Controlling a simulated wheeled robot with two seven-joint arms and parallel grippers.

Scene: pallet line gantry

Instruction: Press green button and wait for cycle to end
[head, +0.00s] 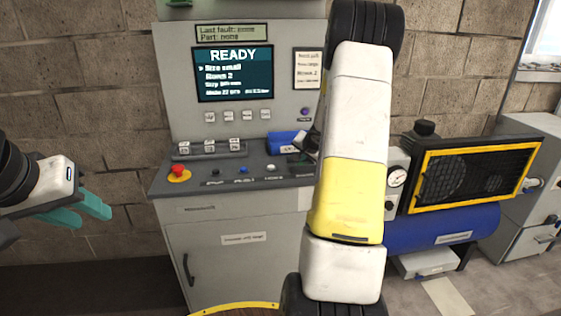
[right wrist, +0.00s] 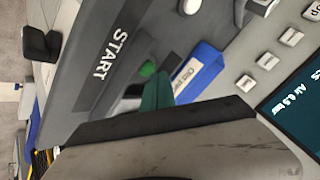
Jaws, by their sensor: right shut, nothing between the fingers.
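The green button (right wrist: 148,69) shows in the right wrist view, beside the START label (right wrist: 110,54) on the grey console. My right gripper (right wrist: 158,88) is shut and empty; its teal fingertips are close to the button, and I cannot tell whether they touch it. In the head view my right arm hides the button and most of that gripper. The console screen (head: 233,72) reads READY, with size small and several setting lines. My left gripper (head: 92,206) is at the left, away from the console, with its teal fingers apart.
A red emergency stop (head: 178,172) on a yellow base sits at the console's left. Blue, black and white knobs line the panel. A blue labelled object (right wrist: 198,72) lies near the green button. A compressor with a yellow-framed grille (head: 478,172) stands to the right.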

